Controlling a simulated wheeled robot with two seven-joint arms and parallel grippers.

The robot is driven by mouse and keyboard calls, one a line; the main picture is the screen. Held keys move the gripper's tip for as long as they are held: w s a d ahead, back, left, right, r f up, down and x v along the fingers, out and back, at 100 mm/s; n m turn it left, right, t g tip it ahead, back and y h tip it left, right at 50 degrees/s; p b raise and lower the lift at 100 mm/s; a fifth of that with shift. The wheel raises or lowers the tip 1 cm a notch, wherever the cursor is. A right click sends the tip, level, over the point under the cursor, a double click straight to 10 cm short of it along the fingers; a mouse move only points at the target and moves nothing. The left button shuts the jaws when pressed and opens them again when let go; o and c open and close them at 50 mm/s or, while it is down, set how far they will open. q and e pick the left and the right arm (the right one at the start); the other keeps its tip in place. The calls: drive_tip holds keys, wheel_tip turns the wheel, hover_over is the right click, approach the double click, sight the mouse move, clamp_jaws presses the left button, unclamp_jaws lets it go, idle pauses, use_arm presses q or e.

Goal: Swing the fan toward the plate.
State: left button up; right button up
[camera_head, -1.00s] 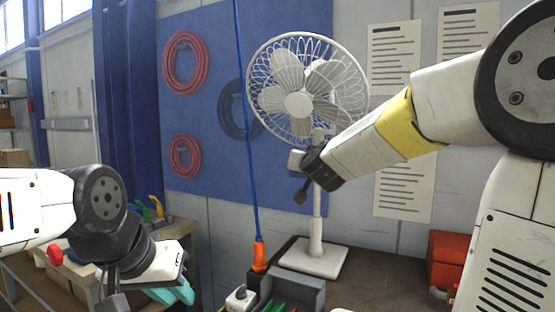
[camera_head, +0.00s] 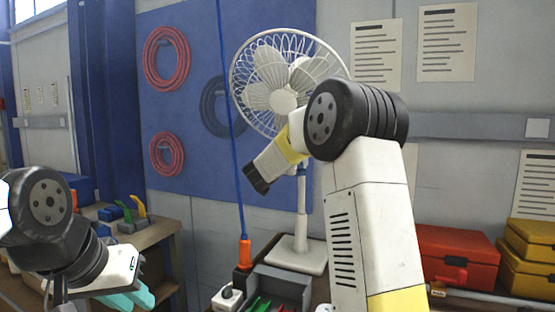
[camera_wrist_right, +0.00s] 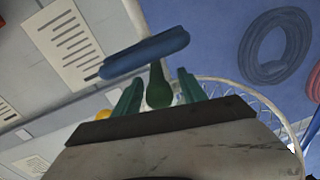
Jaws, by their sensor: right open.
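The white fan (camera_head: 268,75) stands upright on a square base (camera_head: 297,255) in front of the blue pegboard, its cage facing me and slightly left. My right arm reaches across the fan's pole just below the cage; its dark end (camera_head: 257,180) is left of the pole, and its fingers are hidden in the head view. In the right wrist view my right gripper (camera_wrist_right: 160,90) has its teal fingers apart. A green stem with a blue bar-like top (camera_wrist_right: 145,52) shows between and beyond them; I cannot tell whether they touch. My left gripper (camera_head: 130,295) is low at left, its opening unclear. I cannot identify a plate.
A red box (camera_head: 457,257) and yellow cases (camera_head: 530,250) stand at the right. Coiled hoses (camera_head: 166,60) hang on the pegboard.

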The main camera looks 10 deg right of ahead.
drive_tip(key=shift+w+d, duration=0.15)
drive_tip(key=shift+w, duration=0.1)
clamp_jaws()
idle(1.4)
